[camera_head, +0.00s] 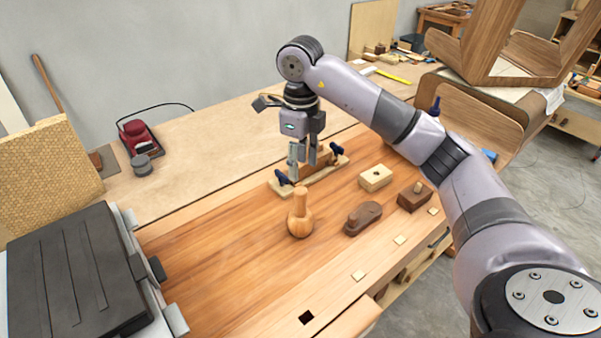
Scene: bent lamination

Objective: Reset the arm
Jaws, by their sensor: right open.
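My right gripper (303,160) hangs from the right arm, which comes in from the lower right and bends down over the workbench (215,255). Its fingers point down, apart and with nothing seen between them. They are just above or in front of a wooden jig (316,181) with dark blue clamps; whether they touch it I cannot tell. Part of the jig is hidden behind the fingers. My left gripper does not show.
A wooden mallet-like piece (300,218), a dark brown block (363,218), a pale block (376,178) and a brown block with a peg (415,196) stand nearby. A black case (75,270) is at left, a red sander (138,136) behind.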

